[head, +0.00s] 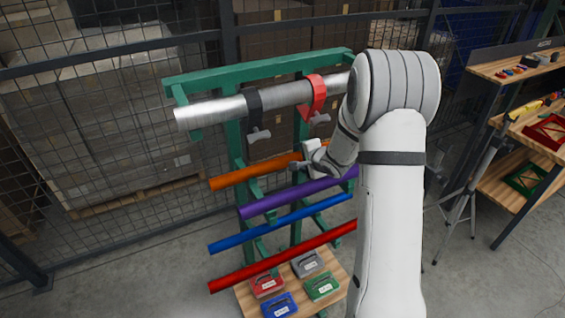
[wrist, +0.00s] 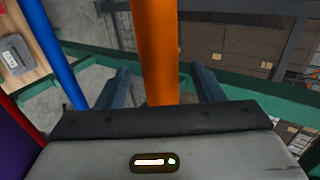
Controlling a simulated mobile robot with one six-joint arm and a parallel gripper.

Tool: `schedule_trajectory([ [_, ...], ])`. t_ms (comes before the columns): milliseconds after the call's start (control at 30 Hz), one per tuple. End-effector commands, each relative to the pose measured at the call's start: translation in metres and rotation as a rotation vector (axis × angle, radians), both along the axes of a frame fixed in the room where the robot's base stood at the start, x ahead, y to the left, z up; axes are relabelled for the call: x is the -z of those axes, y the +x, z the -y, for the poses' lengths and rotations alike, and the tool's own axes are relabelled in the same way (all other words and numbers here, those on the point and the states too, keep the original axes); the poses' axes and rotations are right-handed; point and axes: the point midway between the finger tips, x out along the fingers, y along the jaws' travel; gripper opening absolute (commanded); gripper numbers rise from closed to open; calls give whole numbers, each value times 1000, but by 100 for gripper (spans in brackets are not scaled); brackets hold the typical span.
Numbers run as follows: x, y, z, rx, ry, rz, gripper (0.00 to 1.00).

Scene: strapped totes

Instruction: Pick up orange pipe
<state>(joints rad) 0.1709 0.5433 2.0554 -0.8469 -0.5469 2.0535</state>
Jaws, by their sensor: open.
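The orange pipe (head: 238,175) lies across the green rack (head: 184,98), below a thick silver pipe and above a purple pipe. My gripper (head: 298,166) is at the orange pipe, near its middle, and my arm hides the pipe's right part. In the wrist view the orange pipe (wrist: 156,45) runs between the two dark fingers of my gripper (wrist: 163,78). The fingers stand apart, with a gap on each side of the pipe. The gripper is open and holds nothing.
The silver pipe (head: 214,110) with a black strap clamp (head: 254,108) and a red one (head: 316,95) is above. The purple pipe (head: 285,198), blue pipe (head: 275,225) and red pipe (head: 270,264) are below. Small cases, including a red one (head: 267,285), sit on a wooden board.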

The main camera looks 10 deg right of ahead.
Motion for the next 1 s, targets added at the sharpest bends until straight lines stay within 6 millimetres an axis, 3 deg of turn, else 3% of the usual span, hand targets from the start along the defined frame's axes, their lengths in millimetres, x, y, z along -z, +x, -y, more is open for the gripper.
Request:
schedule_trajectory([
  [200,5,-2,0,0,-1,-8,59],
  [900,7,-3,1,2,-2,-14,2],
  [1000,6,-3,1,2,-2,-13,1],
])
